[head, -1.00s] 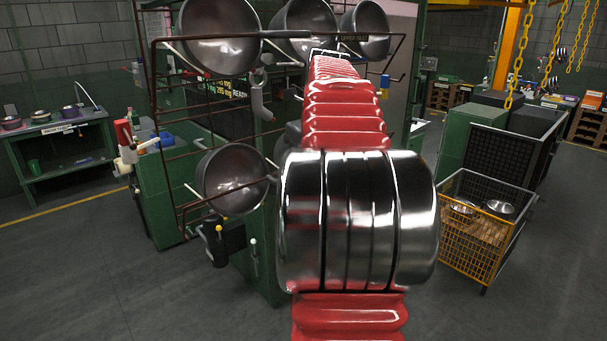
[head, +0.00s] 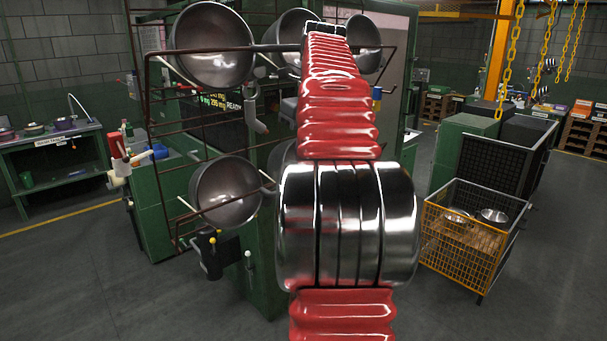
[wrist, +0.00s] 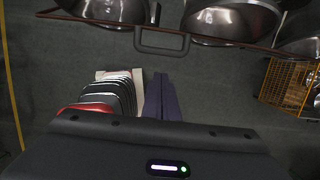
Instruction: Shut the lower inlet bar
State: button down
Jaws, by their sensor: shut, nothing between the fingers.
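Brown bar frames of the pot rack (head: 150,90) stand ahead, with dark pots at two heights. An upper bar (head: 200,51) crosses before the top pots; a lower pot (head: 222,192) hangs on the left. The lower bar is partly hidden by my arm, and I cannot tell its position. In the wrist view a brown bar (wrist: 85,20) with a grey loop handle (wrist: 162,50) crosses before the pots; I cannot tell which bar it is. My gripper (wrist: 163,78) shows as slim purple-dark fingers held together, empty, pointing at the handle and apart from it. The head view does not show the fingers.
Levers with a yellow knob (head: 212,241) and a white knob (head: 249,255) stand under the lower pot. A yellow mesh basket (head: 470,235) stands right. Chains (head: 507,60) hang at upper right. Floor is clear lower left.

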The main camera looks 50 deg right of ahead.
jog(key=shift+w+r, duration=0.15)
jog(key=shift+r, duration=0.75)
jog(key=w+a+f+n+t, duration=0.1)
jog(key=w+a+f+n, duration=0.15)
jog(key=a+n, duration=0.8)
jog(key=w+a+f+n, duration=0.1)
jog(key=a+f+n, duration=0.2)
jog(key=a+n, duration=0.7)
jog(key=s+a+f+n+t, duration=0.1)
jog(key=s+a+f+n, duration=0.4)
jog(key=a+f+n, duration=0.3)
jog(key=s+a+f+n+t, duration=0.1)
jog(key=s+a+f+n, duration=0.5)
jog(key=a, duration=0.7)
notch_tip(320, 180, down, 3)
jog(key=n, duration=0.4)
jog(key=shift+a, duration=0.2)
jog(key=shift+r, duration=0.1)
